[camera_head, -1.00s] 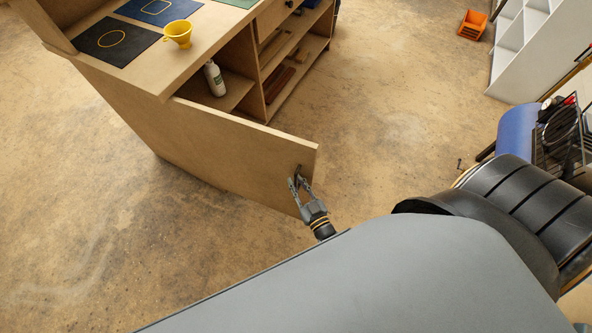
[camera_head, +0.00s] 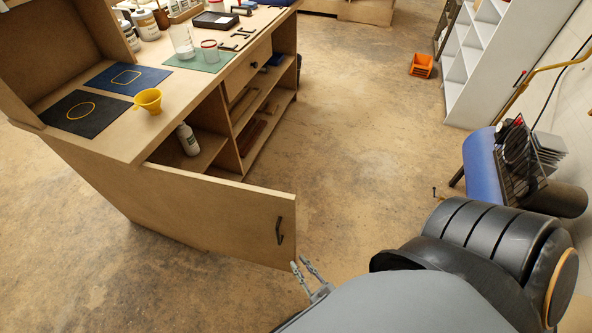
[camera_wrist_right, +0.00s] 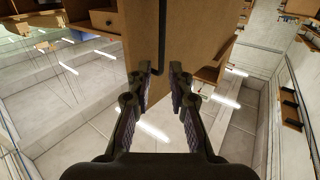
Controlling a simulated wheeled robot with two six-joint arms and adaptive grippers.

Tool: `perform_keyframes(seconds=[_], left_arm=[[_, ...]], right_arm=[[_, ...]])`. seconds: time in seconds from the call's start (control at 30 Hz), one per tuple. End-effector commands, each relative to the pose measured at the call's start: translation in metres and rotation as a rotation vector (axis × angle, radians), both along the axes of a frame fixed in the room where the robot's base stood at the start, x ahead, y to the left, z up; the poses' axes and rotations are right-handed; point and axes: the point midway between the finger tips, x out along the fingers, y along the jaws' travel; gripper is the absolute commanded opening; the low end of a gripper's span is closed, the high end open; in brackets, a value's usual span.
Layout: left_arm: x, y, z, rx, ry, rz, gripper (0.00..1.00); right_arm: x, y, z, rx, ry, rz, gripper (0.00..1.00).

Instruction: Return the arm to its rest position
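My right gripper (camera_head: 309,272) is in the lower middle of the head view, apart from the open cabinet door (camera_head: 190,208) and to the right of its black handle (camera_head: 279,230). In the right wrist view the gripper (camera_wrist_right: 161,72) has its two fingers apart with nothing between them. My large grey arm link covers the bottom of the head view. My left gripper is not in view.
The workbench (camera_head: 105,145) carries mats, a yellow funnel cup (camera_head: 148,100) and jars. A white bottle (camera_head: 188,140) stands inside the cabinet. A blue cylindrical thing (camera_head: 480,165) and a rack (camera_head: 522,150) stand at right. An orange bin (camera_head: 421,66) lies on open floor.

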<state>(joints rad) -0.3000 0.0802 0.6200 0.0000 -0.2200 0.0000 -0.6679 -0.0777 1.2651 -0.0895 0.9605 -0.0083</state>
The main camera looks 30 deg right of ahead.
Motion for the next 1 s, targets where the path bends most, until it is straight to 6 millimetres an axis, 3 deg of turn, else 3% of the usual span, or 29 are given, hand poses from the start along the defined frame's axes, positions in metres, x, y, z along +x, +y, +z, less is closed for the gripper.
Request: perform_keyframes(seconds=[0.43, 0.53, 0.63, 0.73, 0.8, 0.9, 1.0], left_arm=[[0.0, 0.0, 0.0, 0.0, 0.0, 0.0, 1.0], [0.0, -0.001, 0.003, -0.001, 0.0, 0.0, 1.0], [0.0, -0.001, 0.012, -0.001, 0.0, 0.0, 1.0], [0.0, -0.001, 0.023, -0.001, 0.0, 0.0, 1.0], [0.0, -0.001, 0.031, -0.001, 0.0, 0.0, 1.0], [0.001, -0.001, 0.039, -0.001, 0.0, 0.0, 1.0], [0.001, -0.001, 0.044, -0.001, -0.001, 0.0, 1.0]], right_arm=[[0.001, 0.0, 0.0, 0.0, 0.0, 0.0, 0.2], [0.001, -0.002, -0.011, -0.003, 0.048, 0.003, 0.2], [-0.003, -0.009, -0.058, -0.015, 0.241, 0.011, 0.2], [-0.027, -0.026, -0.128, -0.04, 0.555, 0.014, 0.2], [-0.056, -0.043, -0.172, -0.059, 0.789, 0.006, 0.2], [-0.104, -0.069, -0.214, -0.083, 1.088, -0.015, 0.2], [-0.146, -0.089, -0.233, -0.096, 1.308, -0.038, 0.2]])
